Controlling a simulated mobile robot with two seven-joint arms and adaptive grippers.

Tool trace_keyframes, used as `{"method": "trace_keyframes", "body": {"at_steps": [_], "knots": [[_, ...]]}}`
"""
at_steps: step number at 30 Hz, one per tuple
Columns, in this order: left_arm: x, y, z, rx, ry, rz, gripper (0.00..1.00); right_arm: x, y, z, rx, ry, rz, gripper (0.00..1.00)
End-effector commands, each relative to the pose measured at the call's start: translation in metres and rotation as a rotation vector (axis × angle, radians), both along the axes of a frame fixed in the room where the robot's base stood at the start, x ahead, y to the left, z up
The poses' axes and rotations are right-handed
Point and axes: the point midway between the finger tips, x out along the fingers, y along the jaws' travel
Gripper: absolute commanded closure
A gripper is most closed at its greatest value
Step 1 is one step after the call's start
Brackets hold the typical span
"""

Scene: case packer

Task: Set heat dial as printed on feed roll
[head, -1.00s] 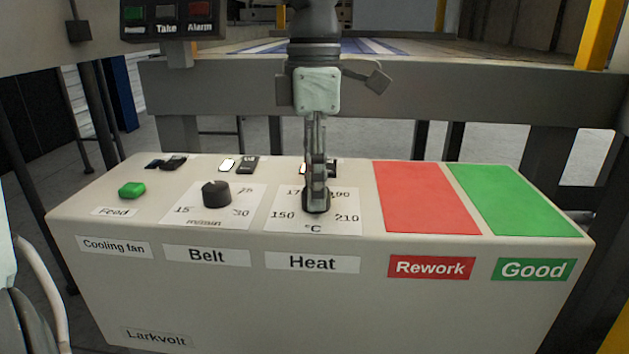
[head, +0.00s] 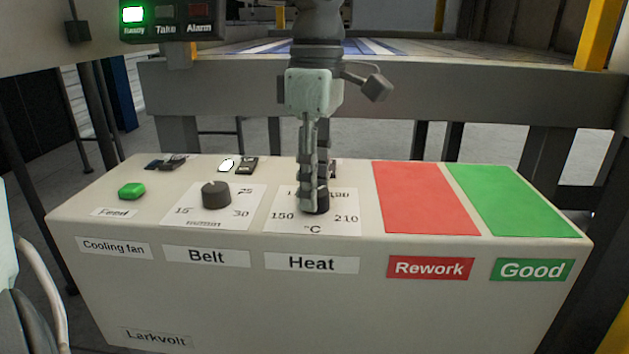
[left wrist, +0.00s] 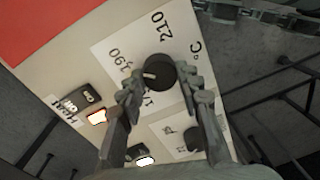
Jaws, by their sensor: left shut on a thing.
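The heat dial (head: 318,203) is a black knob on a white scale card (head: 342,226) above the "Heat" label. My left gripper (head: 312,200) points down at it and is shut on it, one finger on each side. In the left wrist view the heat dial (left wrist: 160,72) shows a white pointer mark aimed between 190 and the partly hidden 170-side number, seemingly nearer 190. The readable scale marks are 150, 190 and 210. I cannot make out a feed roll with a printed setting. My right gripper is not in view.
Left of it are the belt dial (head: 216,195), a green feed button (head: 131,191) and rocker switches (head: 246,166). Red (head: 425,198) and green (head: 513,200) pads lie to the right. The ready lamp (head: 133,14) glows green. A grey beam (head: 450,93) runs behind the panel.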

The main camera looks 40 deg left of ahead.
Motion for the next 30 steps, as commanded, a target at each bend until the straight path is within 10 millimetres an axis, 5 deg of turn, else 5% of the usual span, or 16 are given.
{"method": "trace_keyframes", "body": {"at_steps": [6, 7, 12, 23, 30], "knots": [[0.0, 0.0, 0.0, 0.001, 0.0, 0.001, 0.95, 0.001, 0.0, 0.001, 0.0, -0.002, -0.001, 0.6], [0.0, 0.0, 0.0, 0.001, 0.0, 0.001, 0.65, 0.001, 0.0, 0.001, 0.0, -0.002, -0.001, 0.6], [0.0, 0.0, 0.0, 0.001, 0.0, 0.002, 0.45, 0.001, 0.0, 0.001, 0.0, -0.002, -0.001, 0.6], [0.001, 0.0, 0.005, 0.001, -0.002, 0.002, 0.45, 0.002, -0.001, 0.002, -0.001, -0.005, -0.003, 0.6], [0.004, 0.001, 0.047, 0.002, -0.006, 0.004, 0.45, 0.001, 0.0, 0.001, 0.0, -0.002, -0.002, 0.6]]}}
